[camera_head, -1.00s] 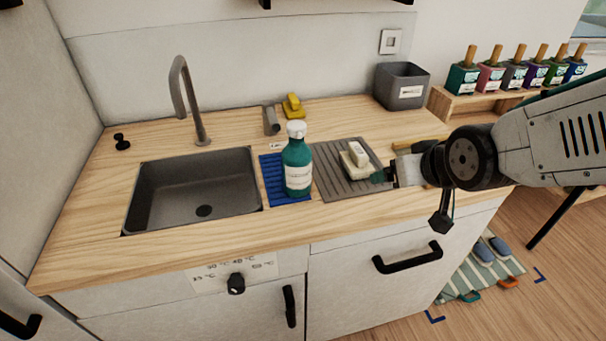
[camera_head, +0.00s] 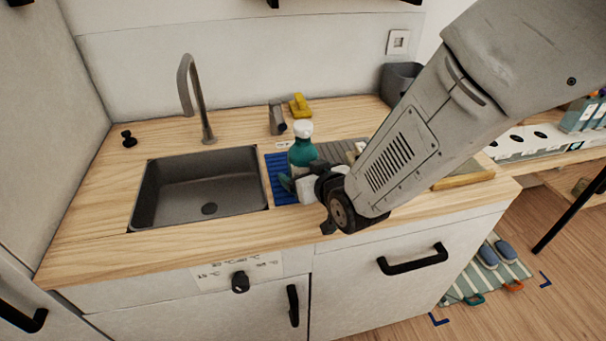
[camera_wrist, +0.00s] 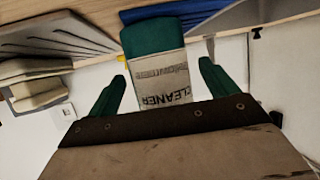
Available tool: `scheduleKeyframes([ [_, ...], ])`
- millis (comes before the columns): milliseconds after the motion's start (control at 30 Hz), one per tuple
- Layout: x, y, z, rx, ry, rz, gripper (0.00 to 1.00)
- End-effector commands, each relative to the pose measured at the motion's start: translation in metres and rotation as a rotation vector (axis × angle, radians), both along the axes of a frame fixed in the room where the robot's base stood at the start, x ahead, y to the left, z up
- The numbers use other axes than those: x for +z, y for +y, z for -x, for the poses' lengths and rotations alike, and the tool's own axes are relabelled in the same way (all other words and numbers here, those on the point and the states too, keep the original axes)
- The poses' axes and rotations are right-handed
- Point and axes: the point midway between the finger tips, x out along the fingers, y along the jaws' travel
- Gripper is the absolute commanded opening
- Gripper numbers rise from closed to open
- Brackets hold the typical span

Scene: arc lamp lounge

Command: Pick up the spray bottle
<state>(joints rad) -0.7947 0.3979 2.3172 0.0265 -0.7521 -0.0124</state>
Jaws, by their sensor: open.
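The spray bottle (camera_head: 302,148) is teal with a white cap and stands upright on the blue mat (camera_head: 279,177) to the right of the sink. My arm hides its lower part in the head view. In the wrist view the bottle (camera_wrist: 157,75) shows upside down, with a pale label reading "CLEANER". My gripper (camera_wrist: 160,88) is open, with one green finger on each side of the bottle. A gap shows between each finger and the bottle. In the head view my gripper (camera_head: 288,184) is at the bottle's lower front.
The sink (camera_head: 200,185) with its faucet (camera_head: 190,95) lies left of the bottle. A yellow item (camera_head: 300,105) and a grey bin (camera_head: 400,80) stand behind.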

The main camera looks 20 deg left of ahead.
Motion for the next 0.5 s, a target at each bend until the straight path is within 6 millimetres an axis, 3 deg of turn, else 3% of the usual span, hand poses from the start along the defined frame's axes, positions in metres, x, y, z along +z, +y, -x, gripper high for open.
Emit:
scheduleKeyframes([
  [367, -0.0063, 0.0106, -0.0105, 0.0, 0.001, 0.0, 0.86],
  [500, -0.0063, 0.0105, -0.0105, 0.0, 0.001, 0.0, 0.52],
])
